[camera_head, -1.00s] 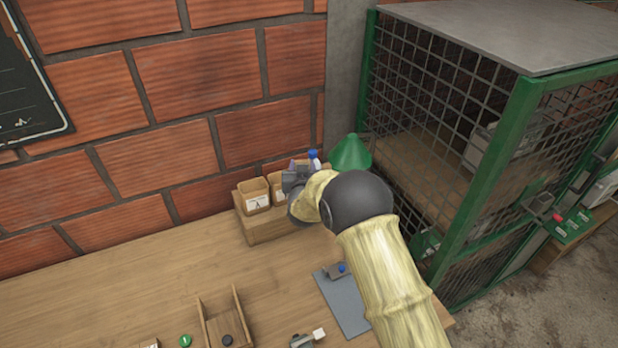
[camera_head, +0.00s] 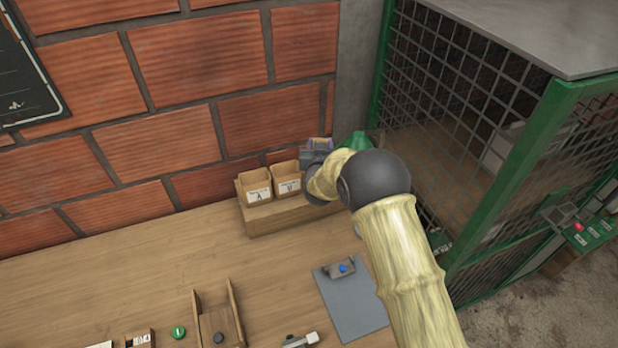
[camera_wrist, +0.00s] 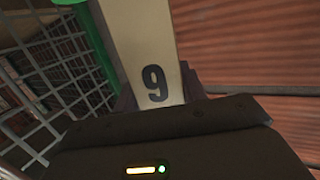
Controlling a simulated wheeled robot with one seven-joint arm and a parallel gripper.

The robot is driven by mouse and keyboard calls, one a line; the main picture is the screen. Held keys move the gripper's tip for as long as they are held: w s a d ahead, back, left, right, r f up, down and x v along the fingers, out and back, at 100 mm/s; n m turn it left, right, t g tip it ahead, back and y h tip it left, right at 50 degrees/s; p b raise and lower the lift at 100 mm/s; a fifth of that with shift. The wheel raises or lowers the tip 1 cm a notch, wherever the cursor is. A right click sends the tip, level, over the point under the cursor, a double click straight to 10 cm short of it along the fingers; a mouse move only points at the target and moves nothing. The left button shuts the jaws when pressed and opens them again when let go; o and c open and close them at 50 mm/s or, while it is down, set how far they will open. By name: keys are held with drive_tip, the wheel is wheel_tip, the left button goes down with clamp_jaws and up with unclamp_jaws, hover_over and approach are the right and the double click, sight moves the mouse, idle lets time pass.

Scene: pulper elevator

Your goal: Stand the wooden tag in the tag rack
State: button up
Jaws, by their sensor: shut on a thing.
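A pale tag with a black 9 (camera_wrist: 150,50) stands out of my gripper (camera_wrist: 160,100) in the wrist view. The dark fingers are shut on its lower part. In the head view my gripper (camera_head: 316,152) is at the back of the bench, by the right end of a raised wooden block, and my arm covers part of this area. Two small wooden bins, labelled A (camera_head: 257,187) and another letter (camera_head: 287,183), sit on the block. I cannot make out a tag rack for certain.
A green cone-shaped thing (camera_head: 357,143) is behind my wrist, near the green mesh cage (camera_head: 470,130). The left middle of the bench is clear.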

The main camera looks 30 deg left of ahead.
drive_tip(key=shift+f+p, duration=0.8)
drive_tip(key=shift+f, duration=1.9)
wheel_tip(320, 180, down, 4)
drive_tip(key=shift+r+p, duration=0.1)
drive_tip(key=shift+p, duration=0.7)
drive_tip(key=shift+f, duration=0.2)
drive_tip(key=shift+w+f, duration=0.1)
drive_tip(key=shift+f, duration=0.1)
drive_tip(key=o, duration=0.7)
drive_tip(key=shift+d, duration=0.1)
drive_tip(key=shift+r, duration=0.15)
